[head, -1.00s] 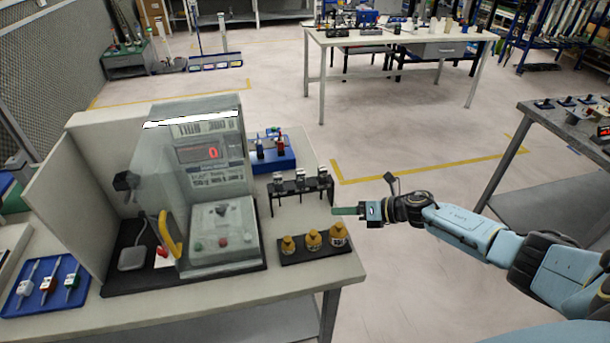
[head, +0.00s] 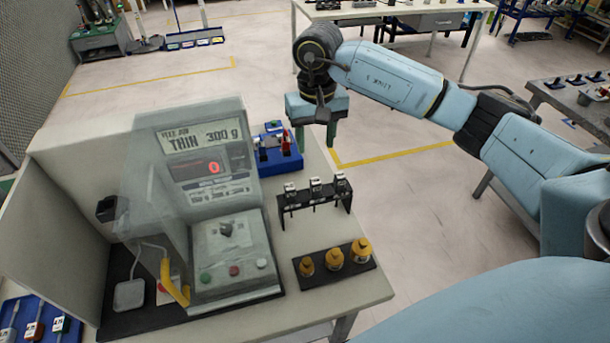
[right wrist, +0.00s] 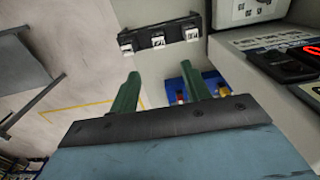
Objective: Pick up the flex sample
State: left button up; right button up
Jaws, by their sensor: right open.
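I cannot tell for certain which piece is the flex sample. A black rack (head: 316,203) holds three small light-topped pieces (head: 315,187) on the bench; the rack also shows in the right wrist view (right wrist: 165,38). A blue tray (head: 280,162) behind the rack holds small red, dark and white pieces. Another blue tray (head: 24,334) with labelled pieces is partly cut off at lower left. My right gripper (head: 316,142) is open and empty, green fingers down, apart from the rack and close to the blue tray's right side in the picture. My left gripper is out of view.
A test machine (head: 205,190) with a clear cover and a panel reading "THIN 300 g" stands on the bench (head: 370,290). Several yellow weights (head: 333,257) sit on a black base in front of the rack. Open floor (head: 400,200) lies right of the bench.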

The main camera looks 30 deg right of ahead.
send_over(315, 180)
jog(key=f, duration=0.6)
jog(key=shift+s+p, duration=0.2)
jog(key=shift+p, duration=0.2)
notch_tip(315, 180, down, 3)
jog(key=shift+f+p, duration=0.1)
jog(key=shift+p, duration=0.4)
notch_tip(315, 180, down, 2)
jog(key=shift+w+f, duration=0.1)
jog(key=shift+f, duration=0.55)
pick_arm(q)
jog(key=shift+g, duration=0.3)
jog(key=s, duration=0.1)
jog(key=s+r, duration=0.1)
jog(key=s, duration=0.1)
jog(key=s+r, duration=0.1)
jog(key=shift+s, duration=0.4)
pick_arm(e)
grip_shut()
